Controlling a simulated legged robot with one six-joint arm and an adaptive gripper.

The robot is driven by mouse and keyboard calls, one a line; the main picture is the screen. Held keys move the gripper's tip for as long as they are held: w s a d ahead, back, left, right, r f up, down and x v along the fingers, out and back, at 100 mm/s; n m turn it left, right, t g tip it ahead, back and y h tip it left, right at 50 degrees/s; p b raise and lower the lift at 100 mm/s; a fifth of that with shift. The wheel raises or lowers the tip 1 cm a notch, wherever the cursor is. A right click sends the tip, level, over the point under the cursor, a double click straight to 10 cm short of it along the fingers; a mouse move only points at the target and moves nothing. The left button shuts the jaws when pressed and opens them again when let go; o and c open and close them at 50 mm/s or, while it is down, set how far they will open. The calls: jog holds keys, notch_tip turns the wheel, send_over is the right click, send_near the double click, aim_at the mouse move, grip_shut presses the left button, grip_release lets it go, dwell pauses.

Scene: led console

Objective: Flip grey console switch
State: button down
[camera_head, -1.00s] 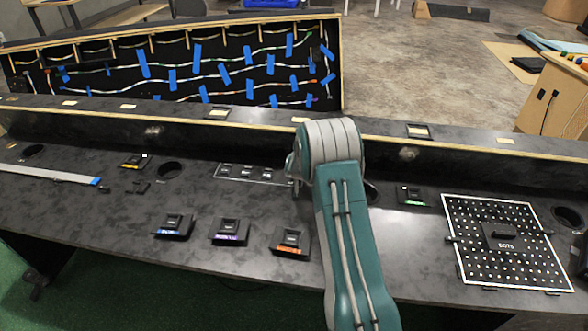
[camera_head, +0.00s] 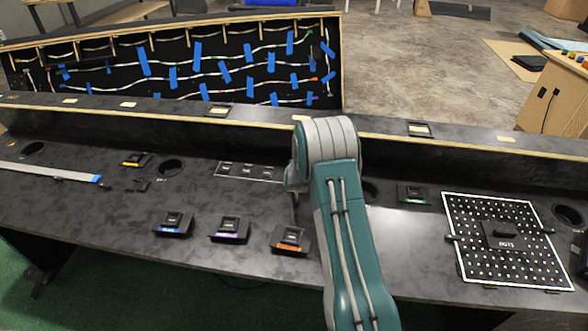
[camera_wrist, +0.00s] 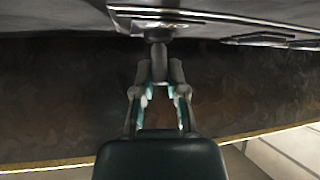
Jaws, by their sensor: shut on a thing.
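In the wrist view my gripper (camera_wrist: 160,72) is closed around the end of a short, dark grey stem (camera_wrist: 159,48), which looks like the switch's lever. The stem rises from a small dark plate (camera_wrist: 165,17) on the console. In the head view my teal and grey arm reaches over the middle of the black console (camera_head: 120,208). My gripper and the switch it holds are hidden behind the arm there.
A white-outlined panel (camera_head: 219,171) with small switches lies just left of my arm. Black boxes with blue (camera_head: 172,224), purple (camera_head: 229,229) and orange (camera_head: 290,239) labels stand near the front edge. A dotted panel (camera_head: 462,262) lies at right.

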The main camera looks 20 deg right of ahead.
jog(key=c, duration=0.7)
grip_release()
jog(key=shift+s+a+f, duration=0.1)
jog(key=shift+s+f, duration=0.05)
jog(key=shift+f, duration=0.2)
jog(key=shift+r, duration=0.2)
jog(key=v, duration=1.1)
jog(key=shift+s+a+r, duration=0.2)
jog(key=shift+s+r, duration=0.05)
jog(key=shift+r, duration=0.05)
